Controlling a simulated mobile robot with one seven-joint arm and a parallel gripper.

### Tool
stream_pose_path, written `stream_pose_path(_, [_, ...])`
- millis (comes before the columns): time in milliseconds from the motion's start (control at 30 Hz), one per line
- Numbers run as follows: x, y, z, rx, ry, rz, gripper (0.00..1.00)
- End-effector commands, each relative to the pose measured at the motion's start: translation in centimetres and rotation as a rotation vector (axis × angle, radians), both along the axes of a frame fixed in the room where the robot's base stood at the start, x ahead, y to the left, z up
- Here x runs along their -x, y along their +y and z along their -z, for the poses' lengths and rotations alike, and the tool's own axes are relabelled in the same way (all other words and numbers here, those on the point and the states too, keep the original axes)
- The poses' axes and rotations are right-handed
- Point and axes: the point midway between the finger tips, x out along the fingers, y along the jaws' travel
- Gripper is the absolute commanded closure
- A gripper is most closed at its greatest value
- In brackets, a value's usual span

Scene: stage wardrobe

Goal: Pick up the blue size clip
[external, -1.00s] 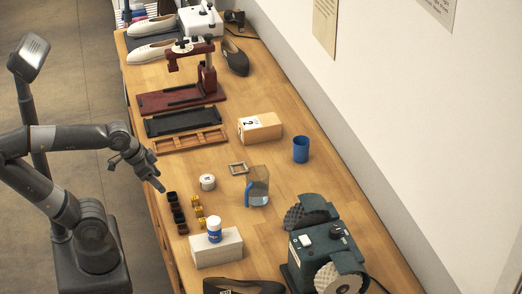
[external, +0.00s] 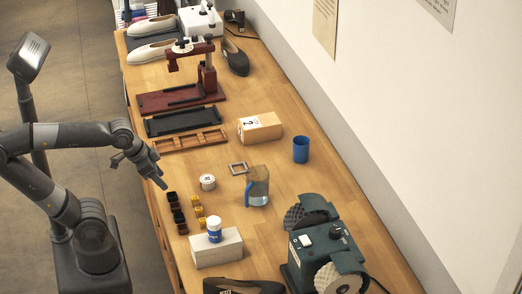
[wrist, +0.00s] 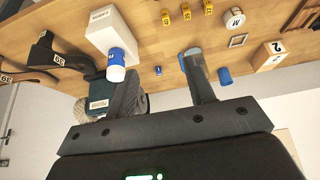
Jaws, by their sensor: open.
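A small blue clip (wrist: 158,70) lies on the wooden table in the wrist view, between the white-and-blue bottle and the blue-handled jug. I cannot make it out in the external view, where the bottle and box may hide it. My gripper (external: 162,185) hangs at the table's left edge, near the dark blocks. In the wrist view my gripper (wrist: 162,65) is open and empty. The clip shows in the gap between its fingers, but apart from them and farther off.
The bottle (external: 215,229) stands on a white box (external: 218,250). Several yellow clips (external: 199,211) and dark blocks (external: 175,207) lie beside it. The jug (external: 258,188), a round white tin (external: 207,182) and a green machine (external: 325,250) stand around. Bare table lies around the blue cup (external: 301,149).

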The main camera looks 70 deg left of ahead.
Motion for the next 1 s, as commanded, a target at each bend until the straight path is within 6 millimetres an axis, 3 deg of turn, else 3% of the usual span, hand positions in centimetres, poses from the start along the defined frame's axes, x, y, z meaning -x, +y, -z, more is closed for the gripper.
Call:
stream_pose_path(300, [-7.6, -0.8, -1.9, -0.011, 0.106, 0.031, 0.51])
stream_pose_path(500, [-13.3, -1.7, -2.0, -0.019, 0.176, 0.056, 0.51])
stream_pose_path(767, [-20.9, -3.0, -0.1, -0.026, 0.268, 0.085, 0.51])
stream_pose_path(1000, [-27.7, -4.5, 3.6, -0.032, 0.351, 0.113, 0.51])
